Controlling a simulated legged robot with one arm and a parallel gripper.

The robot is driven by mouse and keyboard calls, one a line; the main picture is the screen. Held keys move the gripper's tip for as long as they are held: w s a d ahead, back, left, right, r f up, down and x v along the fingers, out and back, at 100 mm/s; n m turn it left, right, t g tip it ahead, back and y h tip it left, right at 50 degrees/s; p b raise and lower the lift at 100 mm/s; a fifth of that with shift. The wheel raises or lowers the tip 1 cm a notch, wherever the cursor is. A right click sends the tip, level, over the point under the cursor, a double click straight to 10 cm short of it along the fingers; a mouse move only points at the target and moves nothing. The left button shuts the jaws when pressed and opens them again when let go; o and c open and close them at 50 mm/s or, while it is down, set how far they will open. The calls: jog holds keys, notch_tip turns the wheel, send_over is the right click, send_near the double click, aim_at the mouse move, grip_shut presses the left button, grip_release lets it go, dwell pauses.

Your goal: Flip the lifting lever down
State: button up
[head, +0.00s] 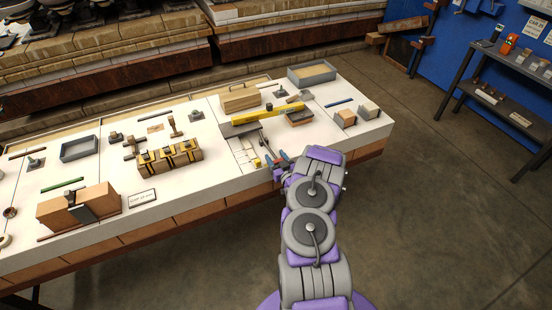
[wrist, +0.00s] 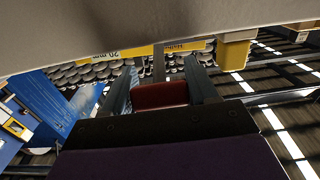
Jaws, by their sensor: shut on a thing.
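My gripper (head: 275,164) is at the front edge of the white worktop, in front of the long yellow bar (head: 268,113). In the wrist view my two fingers (wrist: 162,88) stand either side of a red piece (wrist: 160,96), and the gripper is shut on it. A thin grey bar (wrist: 158,62) rises behind the red piece. The red piece looks like a lever's handle, but I cannot tell its full shape or tilt. A yellow strip (wrist: 113,55) marked "20 mm" lies beyond the fingers. A large pale surface covers the top of the wrist view.
Small parts lie on a white panel (head: 238,148) left of my gripper. Wooden blocks with yellow-black marks (head: 170,158), a grey tray (head: 80,147) and a wooden box (head: 240,97) stand on the worktop. The floor (head: 430,220) at right is clear. A dark shelf (head: 500,95) stands beyond.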

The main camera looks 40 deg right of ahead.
jog(key=c, duration=0.4)
jog(key=r+g+p, duration=0.1)
jog(key=r+p, duration=0.1)
jog(key=shift+w+d+r+p, duration=0.1)
jog(key=shift+w+r+p, duration=0.1)
jog(key=shift+p, duration=0.15)
jog(key=shift+w+r+g+y+p, duration=0.3)
jog(key=shift+r+g+p, duration=0.4)
jog(key=shift+r+p, duration=0.15)
jog(key=shift+w+d+r+g+y+p, duration=0.25)
jog(key=shift+w+r+g+p, duration=0.3)
jog(key=shift+r+g+p, duration=0.35)
jog(key=shift+w+r, duration=0.55)
jog(key=o, duration=1.4)
jog(key=shift+d+f, duration=0.1)
jog(key=shift+d, duration=0.05)
